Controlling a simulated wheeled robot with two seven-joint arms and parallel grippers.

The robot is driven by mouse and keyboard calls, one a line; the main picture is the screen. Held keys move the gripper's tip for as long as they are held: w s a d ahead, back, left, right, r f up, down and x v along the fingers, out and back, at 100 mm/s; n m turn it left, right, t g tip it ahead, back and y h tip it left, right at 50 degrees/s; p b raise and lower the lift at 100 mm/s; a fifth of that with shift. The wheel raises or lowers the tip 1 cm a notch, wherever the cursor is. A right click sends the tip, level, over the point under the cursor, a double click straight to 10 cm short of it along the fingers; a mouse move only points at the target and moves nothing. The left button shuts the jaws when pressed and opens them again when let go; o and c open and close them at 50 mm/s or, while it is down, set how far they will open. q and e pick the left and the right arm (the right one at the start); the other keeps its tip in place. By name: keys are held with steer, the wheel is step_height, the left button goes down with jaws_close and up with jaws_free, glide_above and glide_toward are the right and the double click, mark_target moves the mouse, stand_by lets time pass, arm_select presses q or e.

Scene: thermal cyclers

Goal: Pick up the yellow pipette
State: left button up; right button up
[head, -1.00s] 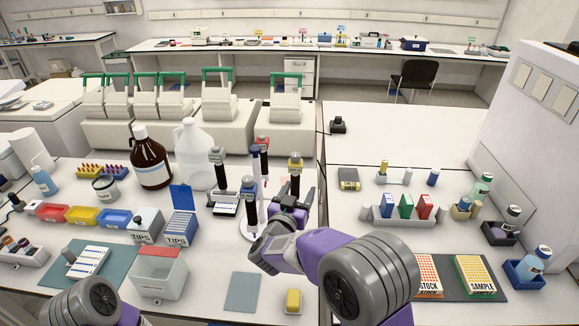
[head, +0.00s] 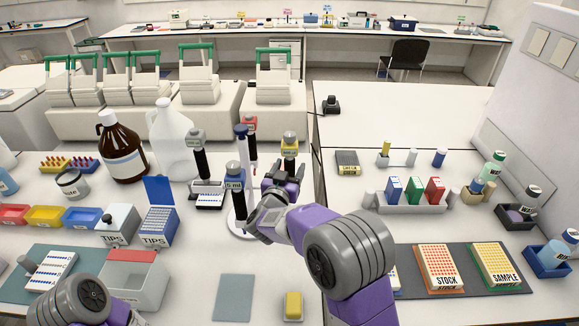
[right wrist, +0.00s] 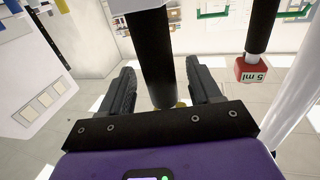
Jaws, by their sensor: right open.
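The yellow pipette (head: 290,141) stands upright in the round white stand, its yellow top showing above my right gripper in the head view. My right gripper (head: 285,178) is at its dark body and hides much of it. In the right wrist view the dark shaft of the yellow pipette (right wrist: 153,62) runs between the two fingers of my open right gripper (right wrist: 160,92), and a bit of yellow shows behind the palm bar. Whether a finger touches the shaft, I cannot tell. My left gripper is out of view; only part of that arm shows at lower left.
A blue pipette (head: 243,150) and a red pipette (head: 250,124) stand close by on the left; the red one also shows in the wrist view (right wrist: 254,70). A grey-topped pipette (head: 197,137) stands further left. A yellow box (head: 293,306) lies at the front.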

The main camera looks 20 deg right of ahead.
steer(key=shift+x, duration=1.35)
steer(key=c, duration=0.7)
steer(key=shift+o, duration=0.2)
step_height(320, 180, up, 18)
steer(key=p, duration=0.5)
steer(key=shift+f, duration=0.1)
